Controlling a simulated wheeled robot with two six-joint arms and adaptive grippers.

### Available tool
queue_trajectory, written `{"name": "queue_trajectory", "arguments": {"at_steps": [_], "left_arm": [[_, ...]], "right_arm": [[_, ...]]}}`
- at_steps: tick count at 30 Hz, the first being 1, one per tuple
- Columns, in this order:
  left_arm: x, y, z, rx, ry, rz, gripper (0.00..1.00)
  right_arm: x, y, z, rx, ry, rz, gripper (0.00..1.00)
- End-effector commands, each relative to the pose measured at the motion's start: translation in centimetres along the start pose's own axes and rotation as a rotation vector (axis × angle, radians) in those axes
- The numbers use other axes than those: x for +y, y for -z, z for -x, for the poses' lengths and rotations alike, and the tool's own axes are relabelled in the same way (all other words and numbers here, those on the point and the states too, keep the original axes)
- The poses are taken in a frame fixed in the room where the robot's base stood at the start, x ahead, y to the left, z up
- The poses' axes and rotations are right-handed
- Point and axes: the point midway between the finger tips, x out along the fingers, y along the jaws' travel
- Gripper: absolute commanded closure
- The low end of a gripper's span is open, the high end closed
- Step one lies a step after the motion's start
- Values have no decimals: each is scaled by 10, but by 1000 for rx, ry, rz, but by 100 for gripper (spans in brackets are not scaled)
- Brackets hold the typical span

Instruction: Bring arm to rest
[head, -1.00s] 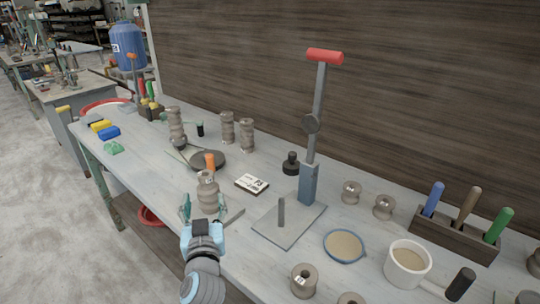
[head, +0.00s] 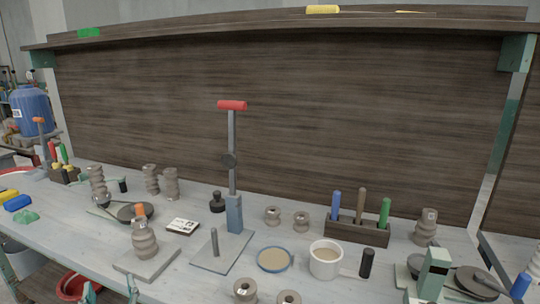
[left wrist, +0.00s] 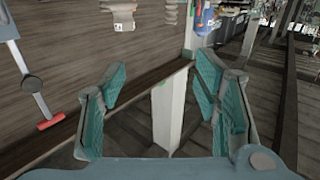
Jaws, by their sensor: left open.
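My left gripper (head: 110,293) shows only at the bottom edge of the head view, as two teal fingertips in front of the bench's front left part. My right gripper is not in view.
The bench (head: 195,285) holds a lever press with a red handle (head: 232,105), a cream mug (head: 325,258), a blue-rimmed dish (head: 273,260), a tool rack (head: 357,232) and several clay spools. A dark wooden backboard (head: 300,120) stands behind.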

Motion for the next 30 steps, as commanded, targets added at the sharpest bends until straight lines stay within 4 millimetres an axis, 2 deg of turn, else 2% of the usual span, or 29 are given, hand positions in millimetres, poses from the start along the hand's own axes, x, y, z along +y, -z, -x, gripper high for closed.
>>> {"name": "queue_trajectory", "arguments": {"at_steps": [3, 8, 14, 17, 20, 23, 25, 26, 28, 29, 30], "left_arm": [[7, 0, 0, 13, -37, -85, 43], [15, -26, -6, -31, -88, -161, 43], [30, -73, -11, -112, -161, -246, 43], [38, -110, -10, -176, -212, -294, 43], [44, -160, -5, -262, -271, -346, 43], [45, -218, 9, -368, -332, -395, 43], [41, -267, 26, -458, -379, -427, 43], [37, -290, 37, -504, -398, -439, 43], [23, -350, 70, -627, -444, -465, 43], [15, -376, 89, -686, -461, -473, 43], [0, -410, 117, -768, -480, -483, 43]], "right_arm": [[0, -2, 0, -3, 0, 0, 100], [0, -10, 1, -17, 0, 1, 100], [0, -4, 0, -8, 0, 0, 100], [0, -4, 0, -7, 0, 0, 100], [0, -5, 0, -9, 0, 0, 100], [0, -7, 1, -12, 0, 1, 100], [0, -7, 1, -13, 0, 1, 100], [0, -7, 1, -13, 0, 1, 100], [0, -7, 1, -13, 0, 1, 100], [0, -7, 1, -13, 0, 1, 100], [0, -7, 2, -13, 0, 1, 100]]}}
